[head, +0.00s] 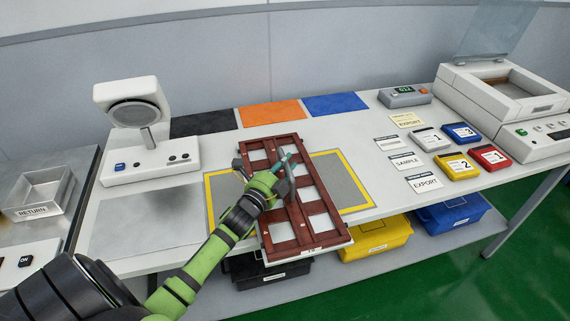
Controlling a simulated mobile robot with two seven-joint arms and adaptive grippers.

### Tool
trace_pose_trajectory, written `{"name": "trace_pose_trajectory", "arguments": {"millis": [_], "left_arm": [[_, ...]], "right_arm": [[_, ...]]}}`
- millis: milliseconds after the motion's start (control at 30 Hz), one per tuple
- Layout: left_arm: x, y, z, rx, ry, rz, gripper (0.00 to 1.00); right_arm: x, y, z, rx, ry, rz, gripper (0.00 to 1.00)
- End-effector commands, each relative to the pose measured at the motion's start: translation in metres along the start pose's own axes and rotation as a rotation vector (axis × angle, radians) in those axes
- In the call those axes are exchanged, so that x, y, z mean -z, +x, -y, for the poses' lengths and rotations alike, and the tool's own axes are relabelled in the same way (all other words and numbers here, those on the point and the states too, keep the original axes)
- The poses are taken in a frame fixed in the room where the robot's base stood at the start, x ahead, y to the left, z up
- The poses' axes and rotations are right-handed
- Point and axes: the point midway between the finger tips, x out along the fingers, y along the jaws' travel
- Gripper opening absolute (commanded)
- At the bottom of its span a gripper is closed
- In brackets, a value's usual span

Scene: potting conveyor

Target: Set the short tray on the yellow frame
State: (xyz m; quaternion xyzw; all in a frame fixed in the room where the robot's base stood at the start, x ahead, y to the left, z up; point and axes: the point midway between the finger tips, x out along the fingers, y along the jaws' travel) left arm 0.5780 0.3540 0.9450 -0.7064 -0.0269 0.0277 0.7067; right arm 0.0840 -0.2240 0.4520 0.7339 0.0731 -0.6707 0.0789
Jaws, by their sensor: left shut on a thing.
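The tray (325,237) is a dark reddish-brown grid with pale cells, lying lengthwise away from me. My left gripper (287,172) is shut on a part of it near its middle, and the fingers partly hide that spot. The yellow frame (357,178) is a yellow outline around a grey area on the white bench. The tray crosses over the middle of the frame, its far end past the frame's back line and its near end out over the bench's front edge. I cannot tell whether it touches the bench. My right gripper is not in view.
Black, orange (273,112) and blue mats lie behind. A white scale-like device (140,135) stands left, near a RETURN bin (40,192). Labels and coloured boxes (457,166) lie right, before a white machine (505,95). Bins (375,238) sit under the bench.

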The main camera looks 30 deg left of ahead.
Motion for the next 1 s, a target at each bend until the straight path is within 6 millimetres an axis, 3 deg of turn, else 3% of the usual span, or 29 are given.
{"name": "trace_pose_trajectory", "arguments": {"millis": [300,333,367,400,767,1000], "left_arm": [[0.000,0.001,-0.001,0.007,0.001,-0.001,0.00],[0.000,0.000,-0.003,0.001,0.001,0.000,0.31],[0.000,0.000,-0.002,0.001,0.001,0.000,0.43],[0.000,0.000,-0.002,0.001,0.001,0.000,0.47],[0.000,0.000,0.003,0.001,0.000,0.000,0.47],[0.001,-0.035,-0.002,-0.002,0.001,-0.001,0.47]], "right_arm": [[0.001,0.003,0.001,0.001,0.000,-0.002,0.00],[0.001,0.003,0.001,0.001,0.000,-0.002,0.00],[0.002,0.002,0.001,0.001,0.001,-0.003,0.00],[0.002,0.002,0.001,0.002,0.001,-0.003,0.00],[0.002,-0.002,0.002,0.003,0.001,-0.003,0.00],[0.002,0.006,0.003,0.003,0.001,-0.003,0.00]]}}
